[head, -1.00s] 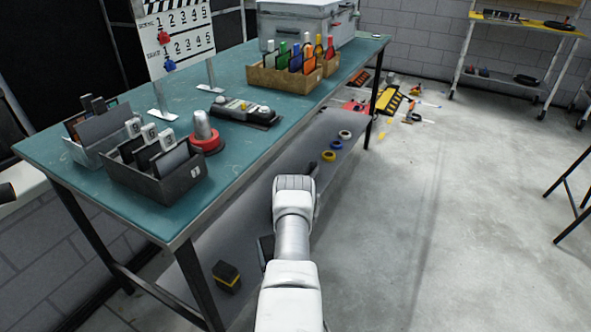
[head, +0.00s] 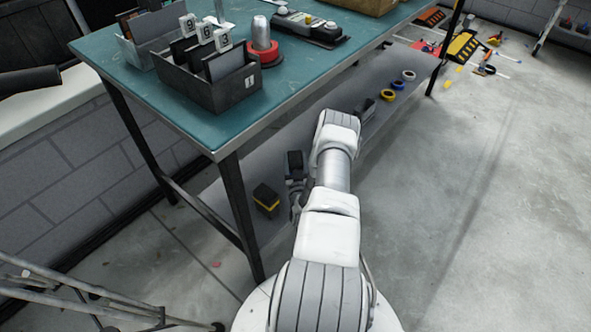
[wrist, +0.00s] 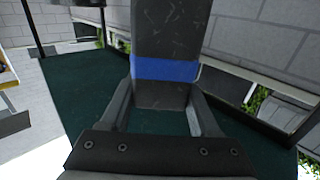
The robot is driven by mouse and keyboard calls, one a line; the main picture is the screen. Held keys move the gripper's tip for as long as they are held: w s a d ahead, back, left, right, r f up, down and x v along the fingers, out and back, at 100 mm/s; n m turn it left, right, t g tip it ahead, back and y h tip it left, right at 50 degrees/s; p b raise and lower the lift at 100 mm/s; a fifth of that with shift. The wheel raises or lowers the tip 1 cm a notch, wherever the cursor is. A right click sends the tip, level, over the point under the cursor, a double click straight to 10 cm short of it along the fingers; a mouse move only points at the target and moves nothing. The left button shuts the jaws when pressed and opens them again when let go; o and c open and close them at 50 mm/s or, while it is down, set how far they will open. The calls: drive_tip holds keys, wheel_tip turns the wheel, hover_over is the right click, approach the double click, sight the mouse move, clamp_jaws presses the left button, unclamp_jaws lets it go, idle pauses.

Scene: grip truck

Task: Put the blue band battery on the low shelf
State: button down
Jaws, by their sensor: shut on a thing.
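The blue band battery (wrist: 168,35), a dark block with a blue stripe, is between the two fingers of my gripper (wrist: 163,108) in the wrist view. My gripper is shut on it. In the head view my gripper (head: 296,186) is beside the grey low shelf (head: 325,112), partly hidden by my arm. A dark block (head: 294,161) at its fingers looks like the held battery; its band does not show there. I cannot tell whether it touches the shelf.
A yellow-banded dark battery (head: 266,199) stands on the shelf left of my gripper. Another dark block (head: 365,108) and several tape rolls (head: 388,96) lie farther along. The teal tabletop (head: 190,112) overhangs the shelf; a table leg (head: 240,215) stands at the near corner.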

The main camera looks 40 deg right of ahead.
drive_tip(key=shift+w+d+f, duration=0.1)
drive_tip(key=shift+w+f, duration=0.2)
drive_tip(key=shift+f, duration=0.1)
drive_tip(key=shift+f+b, duration=1.05)
drive_tip(key=shift+f, duration=0.6)
drive_tip(key=shift+f, duration=0.1)
drive_tip(key=shift+c, duration=0.6)
unclamp_jaws()
drive_tip(key=shift+f, duration=0.1)
drive_tip(key=shift+s, duration=0.1)
